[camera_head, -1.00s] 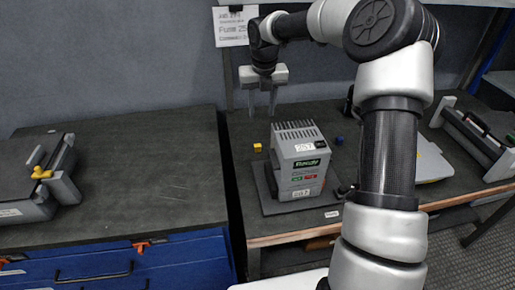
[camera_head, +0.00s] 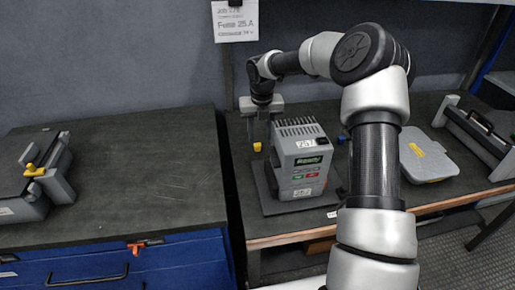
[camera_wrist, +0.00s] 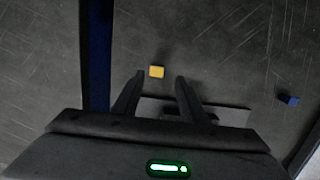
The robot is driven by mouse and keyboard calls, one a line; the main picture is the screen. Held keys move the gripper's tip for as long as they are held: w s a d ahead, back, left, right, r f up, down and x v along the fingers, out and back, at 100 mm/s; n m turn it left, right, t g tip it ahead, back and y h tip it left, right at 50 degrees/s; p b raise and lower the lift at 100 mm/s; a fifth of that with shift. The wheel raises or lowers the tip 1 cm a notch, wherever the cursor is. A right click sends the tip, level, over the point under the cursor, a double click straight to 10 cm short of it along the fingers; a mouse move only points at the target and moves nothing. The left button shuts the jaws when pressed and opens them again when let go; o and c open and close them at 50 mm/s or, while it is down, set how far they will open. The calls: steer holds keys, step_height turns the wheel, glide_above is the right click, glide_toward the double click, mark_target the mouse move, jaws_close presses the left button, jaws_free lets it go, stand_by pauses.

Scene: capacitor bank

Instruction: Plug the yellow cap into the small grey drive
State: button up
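The yellow cap (camera_head: 257,147) is a small block on the dark bench, to the left of the small grey drive. In the wrist view the yellow cap (camera_wrist: 156,72) lies just beyond the fingertips, between their lines. The small grey drive (camera_head: 301,160) stands upright on a dark base plate, with a "Ready" label, a "257" label and a vented top. My gripper (camera_head: 260,136) points down behind and left of the drive, low over the bench near the cap. In the wrist view my gripper (camera_wrist: 160,76) has its two fingers apart with nothing between them.
A blue cap (camera_wrist: 289,100) lies to the right in the wrist view. A grey case (camera_head: 424,154) and a black-handled unit (camera_head: 478,135) stand right on the bench. A gap separates this bench from the left bench (camera_head: 130,170), which is mostly clear. A sign (camera_head: 235,22) hangs behind.

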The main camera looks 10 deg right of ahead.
mark_target(257, 144)
steer(key=shift+f, duration=0.1)
steer(key=f, duration=0.1)
steer(key=f+b, duration=0.1)
steer(key=f, duration=0.1)
steer(key=f+b, duration=0.1)
steer(key=f, duration=0.1)
steer(key=shift+w+a, duration=0.3)
steer(key=shift+w, duration=0.1)
jaws_close()
